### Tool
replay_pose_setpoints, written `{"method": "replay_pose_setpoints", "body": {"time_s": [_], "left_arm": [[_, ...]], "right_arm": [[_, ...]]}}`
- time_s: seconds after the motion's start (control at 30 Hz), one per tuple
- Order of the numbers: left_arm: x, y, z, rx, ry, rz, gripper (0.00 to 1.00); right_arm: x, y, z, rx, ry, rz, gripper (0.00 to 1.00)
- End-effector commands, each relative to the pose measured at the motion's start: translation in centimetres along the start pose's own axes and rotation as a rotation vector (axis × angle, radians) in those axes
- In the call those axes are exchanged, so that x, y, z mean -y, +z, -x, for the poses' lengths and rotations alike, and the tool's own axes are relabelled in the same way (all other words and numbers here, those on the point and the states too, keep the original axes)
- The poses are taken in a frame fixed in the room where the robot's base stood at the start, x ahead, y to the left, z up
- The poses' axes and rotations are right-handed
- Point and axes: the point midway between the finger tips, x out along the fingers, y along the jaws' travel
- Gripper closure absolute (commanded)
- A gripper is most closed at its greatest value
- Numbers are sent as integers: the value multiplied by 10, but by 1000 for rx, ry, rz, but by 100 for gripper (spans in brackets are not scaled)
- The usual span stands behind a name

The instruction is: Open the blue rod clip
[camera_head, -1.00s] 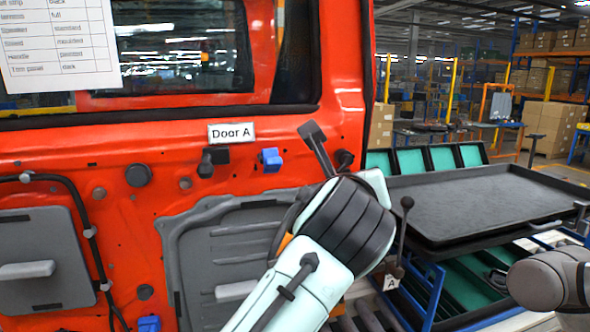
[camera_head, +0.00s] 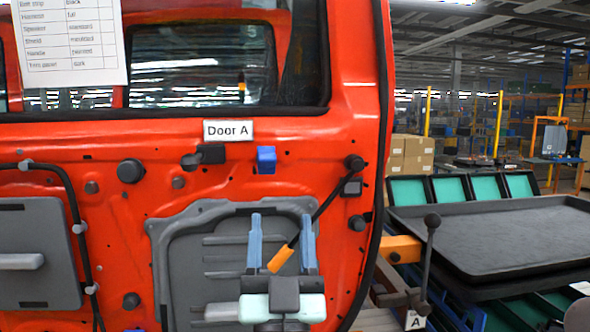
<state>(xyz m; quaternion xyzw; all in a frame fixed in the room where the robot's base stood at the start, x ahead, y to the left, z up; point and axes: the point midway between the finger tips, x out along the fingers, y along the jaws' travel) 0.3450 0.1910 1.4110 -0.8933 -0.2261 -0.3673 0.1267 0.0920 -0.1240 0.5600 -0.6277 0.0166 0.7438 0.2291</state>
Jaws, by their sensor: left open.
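The blue rod clip (camera_head: 266,160) is a small blue block on the red door panel, just below and right of the "Door A" label. My left gripper (camera_head: 281,217) is open, low in the middle of the head view. Its two blue fingers point up, below the clip and apart from it in the picture. A thin black rod (camera_head: 325,199) slants down-left from a dark knob (camera_head: 355,162) to an orange end (camera_head: 281,258). The orange end shows between the fingers; I cannot tell whether they touch it. My right gripper is not in view.
A dark clip-like part (camera_head: 211,154) sits left of the blue clip. A grey panel (camera_head: 185,250) lies behind my gripper. Right of the door edge stand a black-knobbed lever (camera_head: 430,245), an orange bar (camera_head: 400,249) and a black tray (camera_head: 500,232).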

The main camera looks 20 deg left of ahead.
Motion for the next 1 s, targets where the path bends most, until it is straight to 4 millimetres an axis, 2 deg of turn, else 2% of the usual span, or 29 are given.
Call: {"method": "replay_pose_setpoints", "body": {"time_s": [0.03, 0.1, 0.23, 0.7, 0.83, 1.0], "left_arm": [[9, 3, 5, 6, -33, 10, 43], [15, 5, 6, 13, -59, 20, 43], [18, 4, -5, 13, -69, 24, 43], [23, 3, -100, 10, -65, 21, 43], [24, 4, -116, 10, -64, 21, 43], [24, 6, -126, 11, -63, 21, 43]], "right_arm": [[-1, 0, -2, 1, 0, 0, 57], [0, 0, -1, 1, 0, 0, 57], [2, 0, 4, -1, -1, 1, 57], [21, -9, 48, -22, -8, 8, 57], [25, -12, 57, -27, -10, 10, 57], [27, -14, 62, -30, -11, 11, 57]]}}
